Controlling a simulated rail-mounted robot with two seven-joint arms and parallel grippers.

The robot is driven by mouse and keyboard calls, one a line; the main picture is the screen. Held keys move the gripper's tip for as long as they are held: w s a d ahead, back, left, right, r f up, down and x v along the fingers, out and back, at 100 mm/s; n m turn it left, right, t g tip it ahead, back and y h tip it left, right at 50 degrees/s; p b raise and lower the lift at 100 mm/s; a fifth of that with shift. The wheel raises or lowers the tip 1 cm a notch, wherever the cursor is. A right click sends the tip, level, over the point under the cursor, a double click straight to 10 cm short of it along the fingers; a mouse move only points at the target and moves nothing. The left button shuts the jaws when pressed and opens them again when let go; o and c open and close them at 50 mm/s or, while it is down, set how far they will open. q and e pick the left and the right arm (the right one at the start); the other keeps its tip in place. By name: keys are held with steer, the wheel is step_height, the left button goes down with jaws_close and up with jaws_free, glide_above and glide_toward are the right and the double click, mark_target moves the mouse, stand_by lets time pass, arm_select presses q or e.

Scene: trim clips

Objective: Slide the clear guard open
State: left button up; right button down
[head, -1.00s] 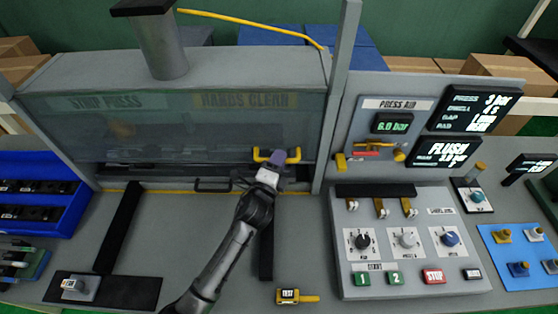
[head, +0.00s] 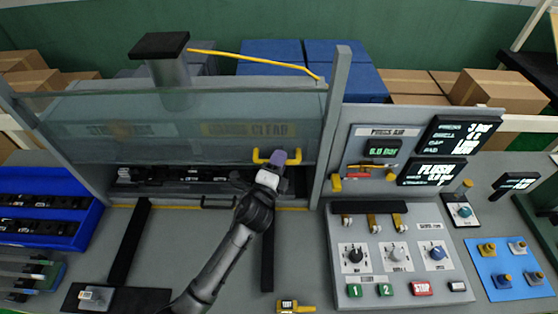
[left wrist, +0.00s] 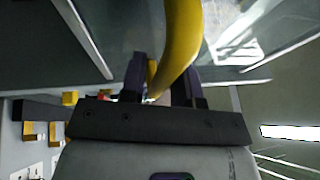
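The clear guard (head: 180,128) is a wide see-through panel on the front of the press. My left gripper (head: 281,159) is at this handle. In the left wrist view the yellow handle (left wrist: 182,35) passes between the two dark fingers of my left gripper (left wrist: 163,80), which look closed on it. The exact finger contact is partly hidden. My right gripper is in neither view.
A grey post (head: 333,130) stands right of the guard. Beyond it are a press-air panel (head: 360,150) and a control box (head: 395,265) with knobs and buttons. A blue tray (head: 85,222) of dark parts is at the left. A small black handle (head: 218,205) lies below the guard.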

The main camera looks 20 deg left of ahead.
arm_select(q)
steer(key=shift+o, duration=1)
steer(key=s+f+b, duration=0.2)
steer(key=s, duration=1.1)
steer(key=shift+s+a+f, duration=0.2)
steer(key=shift+s+a, duration=0.1)
